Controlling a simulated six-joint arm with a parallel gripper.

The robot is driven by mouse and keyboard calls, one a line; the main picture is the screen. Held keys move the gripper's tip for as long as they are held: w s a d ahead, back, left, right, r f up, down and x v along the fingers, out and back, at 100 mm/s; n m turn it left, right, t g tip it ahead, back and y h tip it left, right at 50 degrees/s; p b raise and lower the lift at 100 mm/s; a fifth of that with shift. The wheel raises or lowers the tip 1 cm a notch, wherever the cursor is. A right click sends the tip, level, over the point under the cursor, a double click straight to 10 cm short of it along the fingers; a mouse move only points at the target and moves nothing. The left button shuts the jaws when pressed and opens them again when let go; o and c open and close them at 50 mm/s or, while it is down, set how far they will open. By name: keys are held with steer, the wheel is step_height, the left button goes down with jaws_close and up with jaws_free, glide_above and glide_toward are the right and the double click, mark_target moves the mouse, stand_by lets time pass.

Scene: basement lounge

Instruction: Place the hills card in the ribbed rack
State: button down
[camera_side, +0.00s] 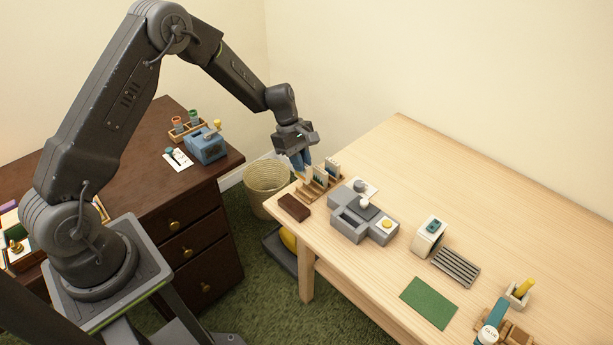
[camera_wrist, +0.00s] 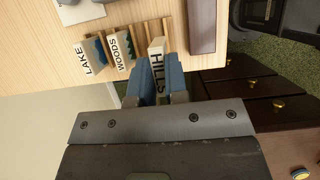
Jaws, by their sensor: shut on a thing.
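The hills card (camera_wrist: 157,62), white with "HILLS" in black letters, is between the two blue fingers of my gripper (camera_wrist: 160,88) in the wrist view. My gripper (camera_side: 301,160) is shut on it, over the left end of the ribbed rack (camera_side: 335,187). The wooden rack also shows in the wrist view (camera_wrist: 168,26), with upright ribs. The lake card (camera_wrist: 84,60) and the woods card (camera_wrist: 121,50) stand in it, beside the hills card. The hills card's far end is at the rack's end; I cannot tell whether it touches the slot floor. The fingers hide part of it.
A dark brown block (camera_side: 294,207) lies close to the rack, also in the wrist view (camera_wrist: 201,25). A grey device (camera_side: 362,222) stands right of the rack. A woven basket (camera_side: 266,180) is below the table's left edge. The table's back (camera_side: 440,180) is clear.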

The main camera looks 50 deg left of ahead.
steer(key=shift+w+a+x, duration=0.15)
steer(key=shift+w+x, duration=0.05)
steer(key=shift+x, duration=1.05)
steer(key=shift+w+a+x, duration=0.1)
steer(key=shift+w+x, duration=0.05)
steer(key=shift+x, duration=1.05)
steer(key=shift+f, duration=0.25)
steer(key=c, duration=1.1)
jaws_free()
steer(key=shift+c, duration=0.2)
